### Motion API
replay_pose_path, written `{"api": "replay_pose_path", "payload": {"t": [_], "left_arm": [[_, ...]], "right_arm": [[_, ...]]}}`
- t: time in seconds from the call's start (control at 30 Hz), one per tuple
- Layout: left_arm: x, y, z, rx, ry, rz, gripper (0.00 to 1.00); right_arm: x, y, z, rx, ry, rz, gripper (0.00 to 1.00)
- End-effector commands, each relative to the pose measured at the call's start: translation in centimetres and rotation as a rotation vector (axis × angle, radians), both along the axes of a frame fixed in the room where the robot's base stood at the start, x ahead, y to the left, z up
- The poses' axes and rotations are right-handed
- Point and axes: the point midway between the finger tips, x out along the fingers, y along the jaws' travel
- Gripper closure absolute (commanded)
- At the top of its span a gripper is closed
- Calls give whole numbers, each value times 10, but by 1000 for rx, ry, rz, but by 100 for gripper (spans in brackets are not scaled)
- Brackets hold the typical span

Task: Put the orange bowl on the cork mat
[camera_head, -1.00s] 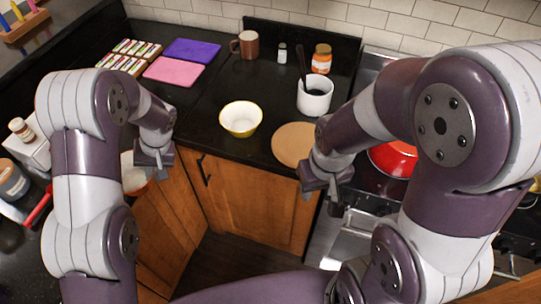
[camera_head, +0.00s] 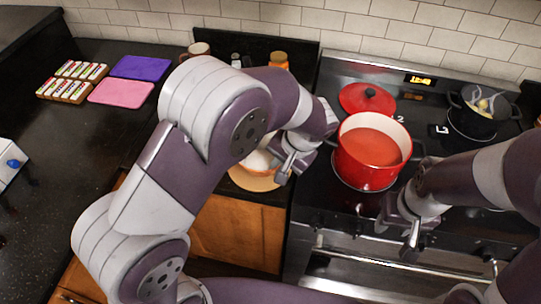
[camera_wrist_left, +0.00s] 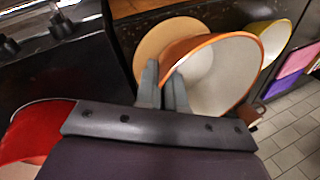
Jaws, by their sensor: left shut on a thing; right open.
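The orange bowl (camera_head: 261,160), pale inside with an orange rim, is partly hidden behind my left arm in the head view. In the left wrist view the orange bowl (camera_wrist_left: 222,80) is tilted, with its rim between the fingers of my left gripper (camera_wrist_left: 165,85). My left gripper (camera_head: 281,174) is shut on that rim. The round cork mat (camera_head: 251,182) shows below the bowl in the head view, and the cork mat (camera_wrist_left: 163,39) shows behind it in the wrist view. I cannot tell whether they touch. My right gripper (camera_head: 398,234) is open and empty before the stove.
A red pot (camera_head: 371,158) stands on the stove just right of my left gripper, with a red lid (camera_head: 367,98) behind. A yellow bowl (camera_wrist_left: 273,40) is beyond the orange bowl. A pink board (camera_head: 121,92) and a purple board (camera_head: 141,67) lie at the back left.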

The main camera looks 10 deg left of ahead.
Motion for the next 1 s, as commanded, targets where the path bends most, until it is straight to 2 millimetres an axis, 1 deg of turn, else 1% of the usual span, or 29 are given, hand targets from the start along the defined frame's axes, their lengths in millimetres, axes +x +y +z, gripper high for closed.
{"api": "replay_pose_path", "payload": {"t": [0.03,0.1,0.2,0.3,0.37,0.5,0.6,0.8,0.9,0.93,0.97,1.0], "left_arm": [[13,6,-4,1,2,5,100],[31,13,-15,0,1,4,100],[48,20,-28,0,0,2,100],[57,24,-35,0,-1,1,100],[59,24,-40,0,-1,-1,100],[58,25,-62,0,1,-1,100],[58,24,-76,0,-1,0,100],[58,24,-77,-1,-3,0,100],[58,24,-81,-1,-3,0,100],[58,24,-80,-1,-2,0,82],[58,24,-79,-1,-2,0,72],[58,24,-79,-1,-2,0,66]], "right_arm": [[0,0,9,0,0,0,57],[0,0,13,0,0,0,57],[0,0,17,0,0,0,57],[0,0,18,0,0,0,57],[0,0,20,0,0,0,57],[0,0,28,0,0,0,57],[0,0,30,0,0,0,57],[0,0,28,0,1,0,57],[0,0,23,0,0,0,57],[0,0,25,0,1,0,57],[0,0,26,0,0,0,57],[0,0,26,0,0,0,57]]}}
